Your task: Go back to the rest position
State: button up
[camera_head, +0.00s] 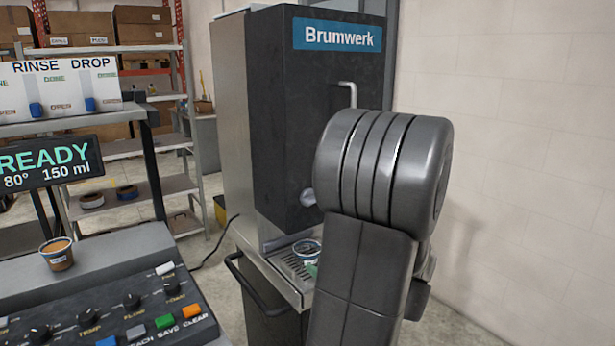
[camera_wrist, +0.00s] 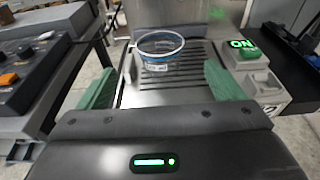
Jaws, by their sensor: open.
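My gripper (camera_wrist: 158,92) shows in the wrist view with its two green fingers wide apart and nothing between the pads. A clear cup with a blue band (camera_wrist: 161,52) stands upright on the drip grate (camera_wrist: 172,82) of the dispenser, beyond the fingertips and apart from them. In the head view my arm covers much of the Brumwerk dispenser's (camera_head: 286,120) front. The cup's rim (camera_head: 307,247) shows there on the drip tray, with a green part of my gripper beside it.
A control panel (camera_head: 120,318) with knobs and coloured buttons is at the left. A brown cup (camera_head: 57,254) stands on its ledge. A READY display (camera_head: 45,163) and a RINSE/DROP panel (camera_head: 60,88) are above. A green ON switch (camera_wrist: 245,50) is right of the grate. A bare wall is at right.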

aim_at(300, 245)
jog(key=x, duration=1)
jog(key=shift+w+a+p, duration=0.2)
jog(key=shift+w+p, duration=0.1)
jog(key=shift+r, duration=0.15)
jog(key=shift+d, duration=0.1)
